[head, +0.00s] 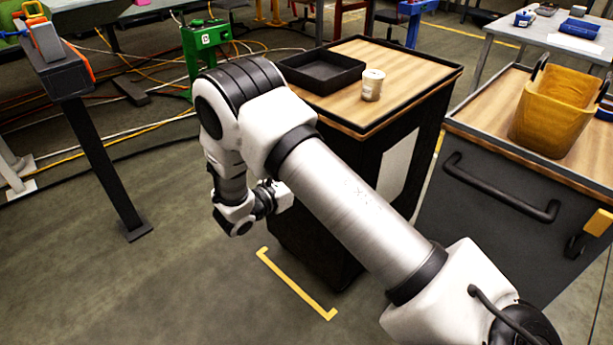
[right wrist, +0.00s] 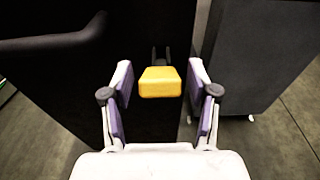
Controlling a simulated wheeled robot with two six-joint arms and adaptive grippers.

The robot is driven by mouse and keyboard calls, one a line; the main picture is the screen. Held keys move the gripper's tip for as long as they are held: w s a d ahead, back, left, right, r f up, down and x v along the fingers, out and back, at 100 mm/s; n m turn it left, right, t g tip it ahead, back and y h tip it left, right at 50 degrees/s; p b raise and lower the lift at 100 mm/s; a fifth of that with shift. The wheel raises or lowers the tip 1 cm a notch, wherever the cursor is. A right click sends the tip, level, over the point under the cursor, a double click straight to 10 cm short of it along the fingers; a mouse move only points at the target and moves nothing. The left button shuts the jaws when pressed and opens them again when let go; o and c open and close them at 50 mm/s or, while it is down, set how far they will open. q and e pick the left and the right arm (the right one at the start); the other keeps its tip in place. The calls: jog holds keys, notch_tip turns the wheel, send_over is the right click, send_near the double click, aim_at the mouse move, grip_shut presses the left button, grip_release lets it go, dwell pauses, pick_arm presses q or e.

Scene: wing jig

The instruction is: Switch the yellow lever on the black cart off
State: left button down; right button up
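The black cart (head: 400,130) with a wooden top stands in the middle of the head view, partly behind my right arm. Its dark face (right wrist: 60,90) fills the left of the right wrist view. The yellow lever (right wrist: 160,82) shows there as a block on a dark mount. My right gripper (right wrist: 161,75) is open, with one finger on each side of the lever and gaps showing on both sides. I see no finger touching it. In the head view, the fingers and this lever are hidden. My left gripper is not in view.
A black tray (head: 320,72) and a small can (head: 372,84) sit on the cart. A dark handle (right wrist: 50,45) juts out at upper left in the wrist view. A grey cart (head: 480,215) with a yellow bin (head: 555,115) and another yellow lever (head: 598,222) stands at right.

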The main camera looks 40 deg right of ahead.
jog(key=shift+a, duration=0.1)
jog(key=a, duration=0.7)
jog(key=shift+s+a+r, duration=0.15)
jog(key=shift+s+r, duration=0.15)
jog(key=shift+r, duration=0.1)
jog(key=s+f+m+g+y+p, duration=0.2)
jog(key=s+f+g+y+p, duration=0.15)
jog(key=s+f, duration=0.4)
jog(key=s+a+f+m+t+y+p, duration=0.1)
jog(key=s+a+f+m+y+p, duration=0.1)
jog(key=s+a+m+y+p, duration=0.2)
jog(key=s+a+f+m+t+y+p, duration=0.1)
jog(key=s+a+f+m+y+p, duration=0.2)
jog(key=s+m+y, duration=0.6)
jog(key=s+a+m+p, duration=0.1)
jog(key=s+a+m, duration=0.1)
jog(key=s+m, duration=0.2)
jog(key=shift+s+a+f, duration=0.25)
jog(key=shift+s+f, duration=0.05)
jog(key=shift+s, duration=0.95)
